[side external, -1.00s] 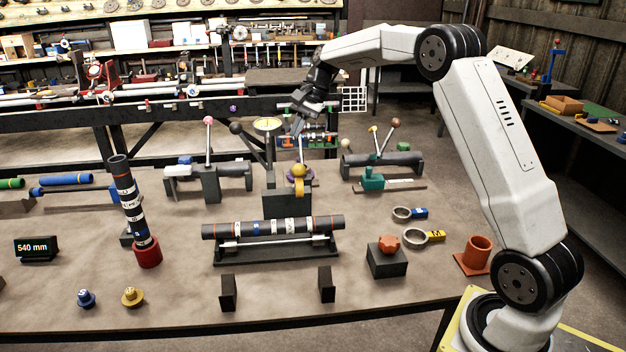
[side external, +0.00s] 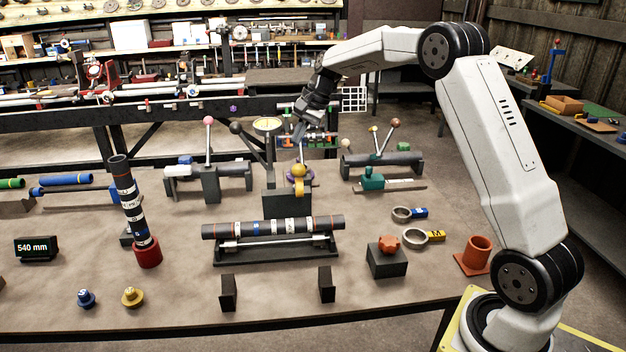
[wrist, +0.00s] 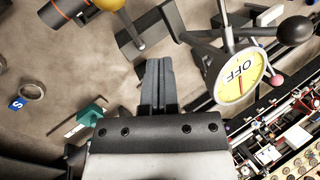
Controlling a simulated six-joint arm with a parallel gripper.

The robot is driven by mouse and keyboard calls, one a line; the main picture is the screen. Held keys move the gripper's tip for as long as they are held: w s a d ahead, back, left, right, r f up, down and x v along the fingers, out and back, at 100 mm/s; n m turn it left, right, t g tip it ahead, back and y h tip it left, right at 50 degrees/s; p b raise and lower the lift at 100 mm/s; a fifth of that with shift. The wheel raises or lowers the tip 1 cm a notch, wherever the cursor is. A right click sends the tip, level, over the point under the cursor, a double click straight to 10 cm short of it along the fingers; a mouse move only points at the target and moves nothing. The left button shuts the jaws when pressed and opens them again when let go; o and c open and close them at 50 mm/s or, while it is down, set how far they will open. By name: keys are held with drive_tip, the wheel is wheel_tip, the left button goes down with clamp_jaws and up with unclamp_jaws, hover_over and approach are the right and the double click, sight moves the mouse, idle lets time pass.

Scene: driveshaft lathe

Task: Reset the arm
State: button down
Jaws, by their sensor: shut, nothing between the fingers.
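My gripper (side external: 301,130) hangs in the air above the back of the bench, at the end of my raised arm. Its fingers are together and empty, pointing down toward a yellow ball knob (side external: 298,170) on a dark stand. In the wrist view my gripper (wrist: 158,66) shows two grey fingers side by side with nothing between them. The yellow knob (wrist: 109,4) is at the top edge there, apart from the fingers. A yellow dial marked OFF (wrist: 237,76) is to the right of the fingers.
A striped shaft (side external: 280,227) lies on a cradle in the middle. Another striped shaft (side external: 127,200) leans upright in a red cup (side external: 148,252). Lever stands with ball knobs (side external: 209,121) rise near my gripper. The bench front (side external: 180,315) has bare room.

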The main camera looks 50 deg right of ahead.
drive_tip(key=s+f+n+t+h, duration=0.1)
drive_tip(key=s+f+n+h, duration=0.1)
drive_tip(key=s+f, duration=0.45)
drive_tip(key=s+a+f+n+h, duration=0.1)
drive_tip(key=s+a+f+n, duration=0.1)
drive_tip(key=s+a+n, duration=0.3)
drive_tip(key=s+a+f+n+g, duration=0.1)
drive_tip(key=s+a+f+n, duration=0.2)
drive_tip(key=s+a, duration=0.8)
drive_tip(key=s+n, duration=0.2)
drive_tip(key=s, duration=0.1)
drive_tip(key=shift+s+a+f+n+g+h, duration=0.25)
drive_tip(key=shift+s+f+n+g+h, duration=0.05)
drive_tip(key=shift+s+h, duration=0.1)
drive_tip(key=shift+w, duration=0.15)
